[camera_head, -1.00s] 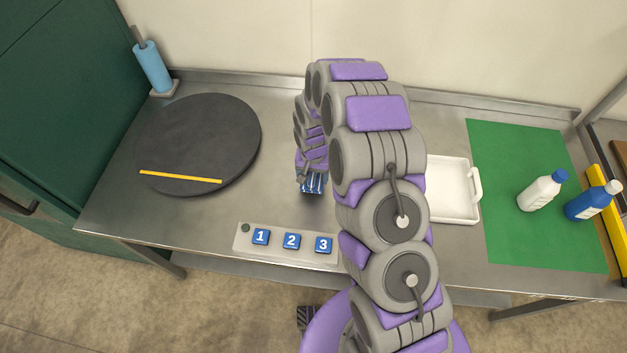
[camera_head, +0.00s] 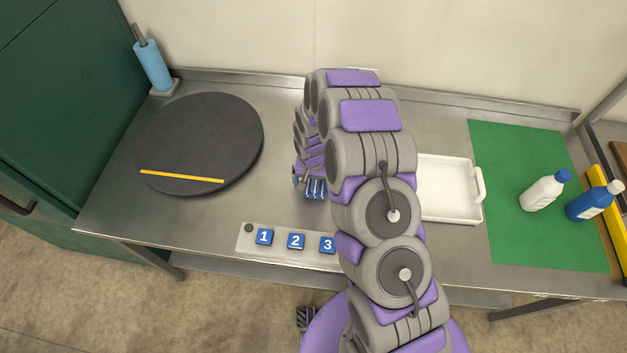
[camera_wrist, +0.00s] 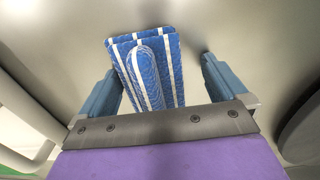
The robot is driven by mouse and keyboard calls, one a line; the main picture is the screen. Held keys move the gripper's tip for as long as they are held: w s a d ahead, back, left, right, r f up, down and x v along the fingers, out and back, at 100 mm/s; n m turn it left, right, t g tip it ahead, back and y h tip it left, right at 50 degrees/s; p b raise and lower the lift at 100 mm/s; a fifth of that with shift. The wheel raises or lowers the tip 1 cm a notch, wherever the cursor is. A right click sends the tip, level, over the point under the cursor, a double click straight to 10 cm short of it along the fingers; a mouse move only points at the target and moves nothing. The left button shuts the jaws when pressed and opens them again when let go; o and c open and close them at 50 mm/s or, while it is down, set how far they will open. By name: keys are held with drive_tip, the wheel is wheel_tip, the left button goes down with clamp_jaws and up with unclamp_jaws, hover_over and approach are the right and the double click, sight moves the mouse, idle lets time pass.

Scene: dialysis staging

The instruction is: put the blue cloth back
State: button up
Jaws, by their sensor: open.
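The blue cloth (camera_wrist: 146,72) is folded and has white stripes. In the wrist view it lies between the two blue-grey fingers of my gripper (camera_wrist: 160,68). The left finger is close against the cloth's edge, and a clear gap shows on the right side. I cannot tell whether the left finger touches it. My gripper is open. In the head view a small part of the cloth (camera_head: 316,188) shows below my wrist, over the middle of the steel table; my arm hides the rest.
A dark round turntable (camera_head: 200,135) with a yellow strip lies left. A panel with numbered blue buttons (camera_head: 296,241) sits at the front edge. A white tray (camera_head: 448,212) is just right of my arm. A green mat (camera_head: 510,240) with two bottles (camera_head: 545,190) lies further right.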

drive_tip(key=shift+d+r, duration=0.45)
drive_tip(key=shift+d, duration=0.1)
wheel_tip(320, 180, up, 12)
drive_tip(key=p, duration=0.1)
drive_tip(key=shift+f+p, duration=0.2)
drive_tip(key=shift+p, duration=0.15)
drive_tip(key=s+d+r, duration=0.3)
drive_tip(key=s+r, duration=0.4)
drive_tip(key=r, duration=0.3)
drive_tip(key=s+d+r, duration=0.2)
drive_tip(key=s+r, duration=0.2)
drive_tip(key=s, duration=0.5)
drive_tip(key=s+d+r+n+g, duration=0.1)
drive_tip(key=s+d+r, duration=0.2)
drive_tip(key=s, duration=0.7)
drive_tip(key=s+d+r+n, duration=0.1)
drive_tip(key=s+d+r, duration=0.1)
drive_tip(key=s+r, duration=0.5)
drive_tip(key=s, duration=0.3)
drive_tip(key=shift+s+d+g, duration=0.2)
drive_tip(key=shift+d+g, duration=0.15)
drive_tip(key=shift+g, duration=0.05)
